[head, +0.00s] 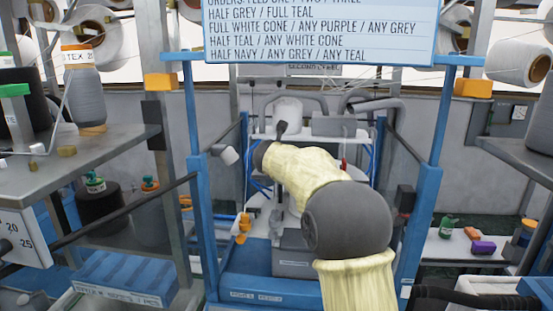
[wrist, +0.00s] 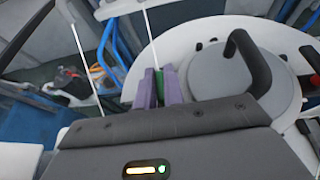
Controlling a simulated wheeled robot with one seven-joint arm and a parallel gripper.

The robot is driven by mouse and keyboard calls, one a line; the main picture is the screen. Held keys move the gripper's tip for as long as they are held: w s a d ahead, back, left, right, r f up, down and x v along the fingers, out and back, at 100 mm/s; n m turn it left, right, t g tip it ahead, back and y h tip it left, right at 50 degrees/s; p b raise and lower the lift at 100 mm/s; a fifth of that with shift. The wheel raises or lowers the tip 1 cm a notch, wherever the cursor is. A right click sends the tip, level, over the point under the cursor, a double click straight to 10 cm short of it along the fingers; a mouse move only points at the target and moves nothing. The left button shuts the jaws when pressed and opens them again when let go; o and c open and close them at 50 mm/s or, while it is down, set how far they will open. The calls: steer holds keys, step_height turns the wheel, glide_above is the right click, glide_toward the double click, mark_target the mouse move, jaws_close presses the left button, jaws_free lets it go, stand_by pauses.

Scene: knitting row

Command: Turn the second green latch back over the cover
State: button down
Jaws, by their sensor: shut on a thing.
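In the wrist view my gripper (wrist: 161,86) has its two purple fingers closed on a green latch (wrist: 168,71), of which only a small part shows between and beyond them. The latch is at the left edge of a round grey cover (wrist: 215,82) with a black bar handle (wrist: 248,58). The cover sits on a pale round plate (wrist: 185,38). My gripper's dark body hides the near part of the cover. In the head view my arm in its cream sleeve reaches into the blue-framed machine, and the fingers, latch and cover cannot be made out.
Blue posts (head: 437,125) flank my arm on both sides. A left shelf (head: 110,145) carries yarn cones, and a right shelf (head: 530,155) juts in. Thin white rods (wrist: 88,58) stand left of my fingers. Blue hoses (wrist: 106,40) run behind them.

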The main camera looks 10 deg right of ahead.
steer(key=n+y+p, duration=0.2)
steer(key=p, duration=0.1)
steer(key=shift+d+r+y, duration=0.15)
steer(key=shift+r+y, duration=0.15)
steer(key=shift+y, duration=0.1)
steer(key=n+y+p, duration=0.2)
steer(key=p, duration=0.2)
steer(key=shift+f+n+y+p, duration=0.1)
steer(key=shift+n+y+p, duration=1)
steer(key=shift+y+p, duration=0.15)
steer(key=shift+f+n+g+y+p, duration=0.1)
steer(key=shift+n+g+y+p, duration=0.2)
steer(key=shift+y+p, duration=0.1)
steer(key=c, duration=1.5)
jaws_free()
steer(key=shift+f, duration=0.1)
steer(key=b+v, duration=0.4)
steer(key=v, duration=1.3)
steer(key=shift+s, duration=0.25)
